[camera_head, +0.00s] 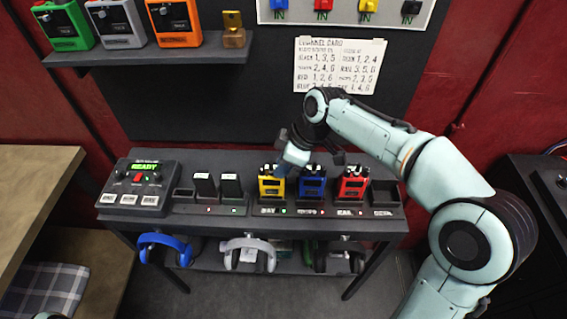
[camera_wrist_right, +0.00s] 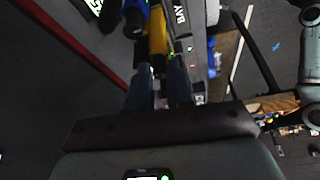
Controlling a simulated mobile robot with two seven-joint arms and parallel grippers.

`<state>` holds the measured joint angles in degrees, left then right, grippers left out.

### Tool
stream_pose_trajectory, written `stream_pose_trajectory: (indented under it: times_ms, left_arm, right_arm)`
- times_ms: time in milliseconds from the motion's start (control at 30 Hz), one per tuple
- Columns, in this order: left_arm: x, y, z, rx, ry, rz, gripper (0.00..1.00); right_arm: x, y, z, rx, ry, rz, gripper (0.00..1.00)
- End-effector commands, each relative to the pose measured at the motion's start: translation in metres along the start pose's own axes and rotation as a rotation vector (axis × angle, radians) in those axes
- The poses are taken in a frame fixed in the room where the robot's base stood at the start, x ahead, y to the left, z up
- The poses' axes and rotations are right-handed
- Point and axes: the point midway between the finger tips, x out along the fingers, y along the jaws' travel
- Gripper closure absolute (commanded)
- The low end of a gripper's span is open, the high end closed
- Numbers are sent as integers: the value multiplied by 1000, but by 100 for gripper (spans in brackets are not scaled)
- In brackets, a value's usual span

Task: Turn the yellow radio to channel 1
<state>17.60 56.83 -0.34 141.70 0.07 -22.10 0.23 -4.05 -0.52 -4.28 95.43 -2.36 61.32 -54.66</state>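The yellow radio (camera_head: 271,184) stands upright in a slot of the dark charging rack, left of the blue radio (camera_head: 312,183). My right gripper (camera_head: 283,167) is at the top of the yellow radio and partly covers it. In the right wrist view its fingers (camera_wrist_right: 160,72) are apart, with the yellow radio (camera_wrist_right: 158,38) just beyond the fingertips. I cannot tell whether they touch it. The radio's channel knob and its setting are too small or hidden to read. My left gripper is not in view.
A red radio (camera_head: 353,184) stands to the right of the blue one. A console (camera_head: 140,187) with a green READY display is at the left. A channel card (camera_head: 340,66) hangs on the wall. Headphones (camera_head: 164,248) hang below the rack.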

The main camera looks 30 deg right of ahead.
Motion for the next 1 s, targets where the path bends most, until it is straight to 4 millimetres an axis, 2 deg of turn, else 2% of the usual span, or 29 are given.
stream_pose_trajectory:
  times_ms: [67,233,500,733,767,800,833,1000]
  left_arm:
    - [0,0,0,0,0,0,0]
    - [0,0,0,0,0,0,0]
    - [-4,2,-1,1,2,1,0]
    - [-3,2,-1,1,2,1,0]
    - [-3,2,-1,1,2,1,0]
    - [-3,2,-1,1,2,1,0]
    - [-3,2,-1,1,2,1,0]
    - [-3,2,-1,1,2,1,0]
  right_arm:
    - [0,0,0,0,0,0,100]
    - [0,0,0,-10,-1,-5,100]
    - [-1,2,0,-118,2,-48,100]
    - [-1,1,0,-119,2,-48,100]
    - [-1,1,0,-119,2,-48,78]
    - [-1,1,0,-119,2,-48,65]
    - [-1,1,0,-119,2,-48,58]
    - [0,1,0,-119,2,-49,58]
